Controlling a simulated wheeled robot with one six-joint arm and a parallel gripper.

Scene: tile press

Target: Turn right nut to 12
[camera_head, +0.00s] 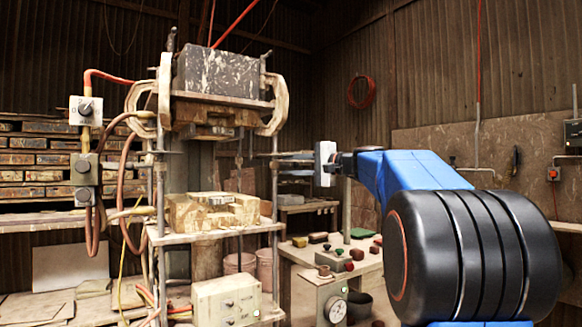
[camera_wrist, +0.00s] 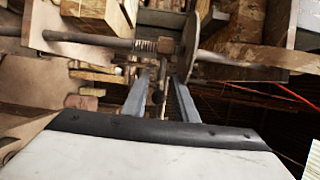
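The press (camera_head: 212,215) stands left of my arm in the head view, with upright rods at its sides. In the wrist view a rod (camera_wrist: 100,41) with a threaded stretch crosses the picture and carries a brownish nut (camera_wrist: 167,47) beside a round disc (camera_wrist: 199,45). A thin bar (camera_wrist: 162,72) with a dark end extends from the nut towards my camera. My gripper (camera_wrist: 159,82) is open, one finger on each side of this bar, with gaps visible. In the head view my gripper (camera_head: 292,158) points left at the press's right rod (camera_head: 275,180); its fingertips are hard to make out.
A dark speckled block (camera_head: 217,73) sits on top of the press. Wooden blocks (camera_head: 213,212) lie on its middle shelf. A table (camera_head: 360,262) with small coloured pieces and a gauge (camera_head: 335,310) stands below my arm. Stacked bricks fill the left.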

